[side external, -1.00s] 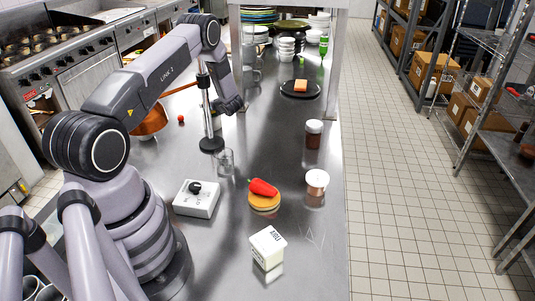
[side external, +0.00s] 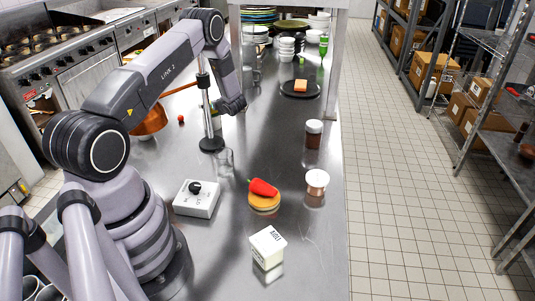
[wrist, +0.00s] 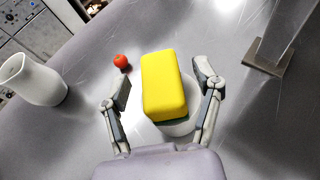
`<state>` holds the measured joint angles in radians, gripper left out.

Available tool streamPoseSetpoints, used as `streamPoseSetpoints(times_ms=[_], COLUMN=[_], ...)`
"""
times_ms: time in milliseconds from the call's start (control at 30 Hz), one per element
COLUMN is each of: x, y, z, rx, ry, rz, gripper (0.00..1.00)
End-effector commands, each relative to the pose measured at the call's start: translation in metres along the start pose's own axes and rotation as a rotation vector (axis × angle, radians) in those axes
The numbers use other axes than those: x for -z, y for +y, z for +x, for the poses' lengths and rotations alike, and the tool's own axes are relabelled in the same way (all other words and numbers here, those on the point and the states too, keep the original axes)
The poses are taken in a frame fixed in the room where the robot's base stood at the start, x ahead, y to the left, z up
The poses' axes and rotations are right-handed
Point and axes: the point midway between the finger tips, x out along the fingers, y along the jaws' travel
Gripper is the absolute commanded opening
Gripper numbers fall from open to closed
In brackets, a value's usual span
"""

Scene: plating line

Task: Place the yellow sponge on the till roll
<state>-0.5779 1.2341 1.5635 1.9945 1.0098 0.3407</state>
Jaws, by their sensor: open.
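The yellow sponge (wrist: 164,84) lies in the middle of the wrist view, with a thin green edge at its lower end. It rests on a white round thing (wrist: 178,128), which looks like the till roll and is mostly hidden under it. My gripper (wrist: 165,88) is open, with one finger on each side of the sponge. A gap shows between the sponge and each finger. In the side view my gripper (side external: 234,106) is beyond the black-based stand, and I cannot make out the sponge clearly there.
A small tomato (wrist: 121,61) and a white cylindrical vessel (wrist: 36,82) are to the left in the wrist view. A metal post (wrist: 275,55) stands at right. The side view shows a stand (side external: 211,144), a glass (side external: 224,160) and a red pepper (side external: 263,187) nearer the camera.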

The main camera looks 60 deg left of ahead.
Motion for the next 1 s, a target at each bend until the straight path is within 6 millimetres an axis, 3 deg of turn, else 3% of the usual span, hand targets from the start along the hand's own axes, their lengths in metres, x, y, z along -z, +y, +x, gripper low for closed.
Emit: streamPoseSetpoints(times_ms=[200, 400, 600, 867, 1000], x=[0.0, -0.001, 0.0, 0.0, -0.012], y=[-0.001, -0.001, 0.0, 0.0, -0.002], z=[-0.051, -0.086, -0.099, -0.099, -0.102], rx=[0.003, 0.002, 0.0, -0.001, -0.002], ry=[0.0, -0.001, -0.001, -0.001, -0.003], rz=[0.002, 0.0, -0.001, -0.001, -0.023], gripper=[0.65, 0.65, 0.65, 0.65, 0.65])
